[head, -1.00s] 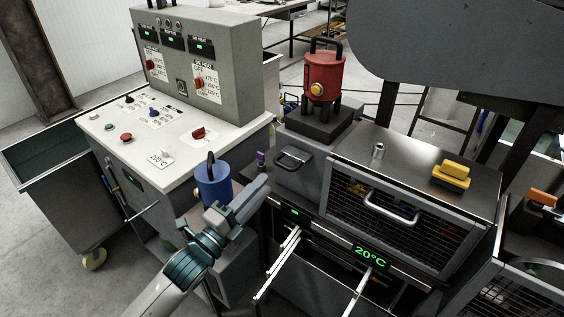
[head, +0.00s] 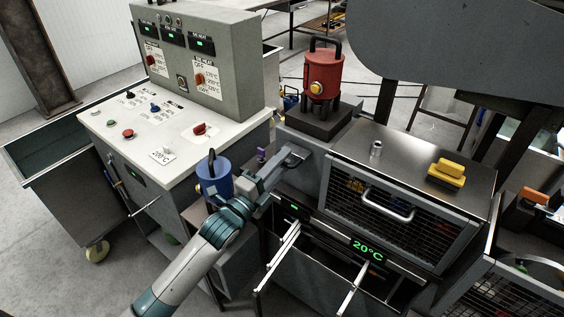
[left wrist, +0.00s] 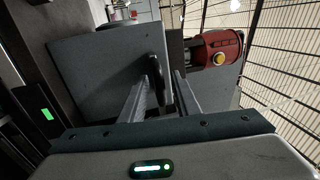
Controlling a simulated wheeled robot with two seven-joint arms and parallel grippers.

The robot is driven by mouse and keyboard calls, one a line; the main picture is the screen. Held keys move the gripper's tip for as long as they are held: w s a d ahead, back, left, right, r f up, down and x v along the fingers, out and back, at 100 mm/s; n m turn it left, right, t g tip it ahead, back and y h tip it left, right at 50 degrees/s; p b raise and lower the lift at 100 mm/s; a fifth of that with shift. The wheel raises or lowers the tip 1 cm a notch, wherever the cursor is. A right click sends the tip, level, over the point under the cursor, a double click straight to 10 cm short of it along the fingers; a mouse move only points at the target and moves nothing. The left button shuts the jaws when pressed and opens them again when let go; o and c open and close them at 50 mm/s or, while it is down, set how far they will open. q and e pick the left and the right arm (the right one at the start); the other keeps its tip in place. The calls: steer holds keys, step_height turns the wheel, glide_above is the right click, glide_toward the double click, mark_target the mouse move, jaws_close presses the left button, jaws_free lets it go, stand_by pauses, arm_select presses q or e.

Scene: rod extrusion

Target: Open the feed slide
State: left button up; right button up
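The feed slide appears to be the grey block front with a dark handle below the red unit; its front plate shows in the head view (head: 303,174) and as a grey plate in the left wrist view (left wrist: 100,70). My left gripper (head: 298,154) is at the handle, hiding most of it. My right gripper is not in view.
A red unit (head: 322,78) stands on a black base behind the handle. A blue canister (head: 214,182) is beside my left arm. The control cabinet (head: 190,130) is at left. A mesh door with a bar handle (head: 388,205) and an open drawer's rails (head: 280,255) are at right.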

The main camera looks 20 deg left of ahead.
arm_select(q)
jaws_close()
steer(key=v, duration=0.2)
steer(key=p+v, duration=0.1)
steer(key=v, duration=0.2)
steer(key=shift+s+a+r, duration=0.15)
steer(key=shift+s+r, duration=0.2)
steer(key=shift+s, duration=0.05)
jaws_free()
steer(key=shift+s, duration=0.1)
